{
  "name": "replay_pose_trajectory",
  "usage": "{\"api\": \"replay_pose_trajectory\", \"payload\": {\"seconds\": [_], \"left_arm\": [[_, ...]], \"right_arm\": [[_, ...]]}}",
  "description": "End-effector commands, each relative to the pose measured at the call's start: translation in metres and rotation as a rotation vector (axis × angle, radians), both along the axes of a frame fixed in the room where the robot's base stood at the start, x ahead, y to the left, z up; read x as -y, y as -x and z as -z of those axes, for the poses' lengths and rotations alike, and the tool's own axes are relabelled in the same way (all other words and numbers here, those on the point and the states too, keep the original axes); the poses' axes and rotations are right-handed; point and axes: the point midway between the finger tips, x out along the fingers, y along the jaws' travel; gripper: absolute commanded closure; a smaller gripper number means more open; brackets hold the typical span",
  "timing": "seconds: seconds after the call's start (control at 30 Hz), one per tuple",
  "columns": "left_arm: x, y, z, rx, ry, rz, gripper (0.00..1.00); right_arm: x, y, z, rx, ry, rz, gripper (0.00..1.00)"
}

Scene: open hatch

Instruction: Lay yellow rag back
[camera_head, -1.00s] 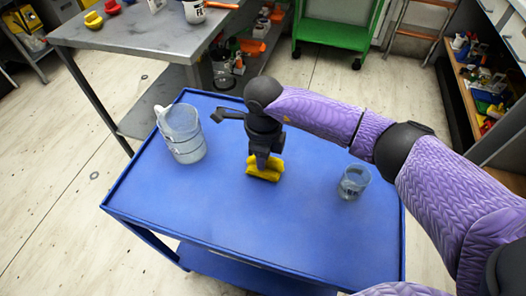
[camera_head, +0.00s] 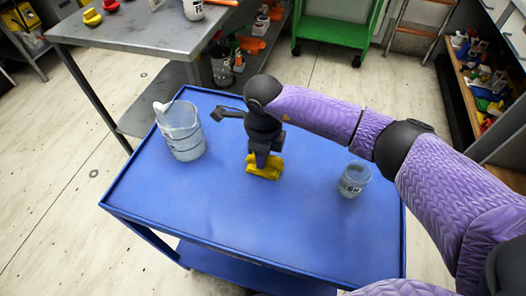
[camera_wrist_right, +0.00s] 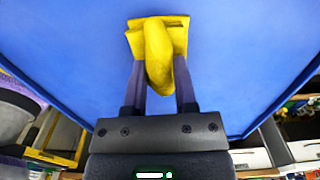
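The yellow rag (camera_head: 262,172) lies on the blue cart top (camera_head: 225,215), below my right gripper (camera_head: 264,165). In the right wrist view the rag (camera_wrist_right: 158,45) has a raised, rounded fold standing between the two fingers, with a flatter part beyond the fingertips. My right gripper (camera_wrist_right: 160,75) points down with its fingers spread on either side of this fold. The fingers look open; whether they lightly touch the rag is hard to tell. My left gripper is not in view.
A large clear pitcher (camera_head: 182,132) stands on the cart to the left of my right gripper. A small clear beaker (camera_head: 354,180) stands to the right. The front middle of the cart is bare. A grey metal table (camera_head: 130,40) is behind at the left.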

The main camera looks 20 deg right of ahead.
Motion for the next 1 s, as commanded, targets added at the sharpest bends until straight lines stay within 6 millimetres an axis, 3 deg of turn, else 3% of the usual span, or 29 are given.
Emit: {"api": "replay_pose_trajectory", "payload": {"seconds": [0.03, 0.17, 0.43, 0.8, 1.0], "left_arm": [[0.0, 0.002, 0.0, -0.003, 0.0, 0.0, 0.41], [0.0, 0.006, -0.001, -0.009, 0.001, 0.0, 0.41], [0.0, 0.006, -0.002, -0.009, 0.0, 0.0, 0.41], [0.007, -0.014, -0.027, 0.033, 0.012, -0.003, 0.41], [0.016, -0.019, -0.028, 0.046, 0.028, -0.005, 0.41]], "right_arm": [[0.0, 0.0, 0.0, 0.0, 0.0, 0.0, 0.53], [0.0, 0.0, 0.0, 0.0, 0.0, 0.0, 0.27], [0.0, 0.0, -0.003, 0.001, 0.001, 0.0, 0.27], [0.001, -0.001, -0.089, 0.004, 0.001, 0.0, 0.27], [0.0, 0.0, -0.1, 0.0, 0.0, 0.0, 0.27]]}}
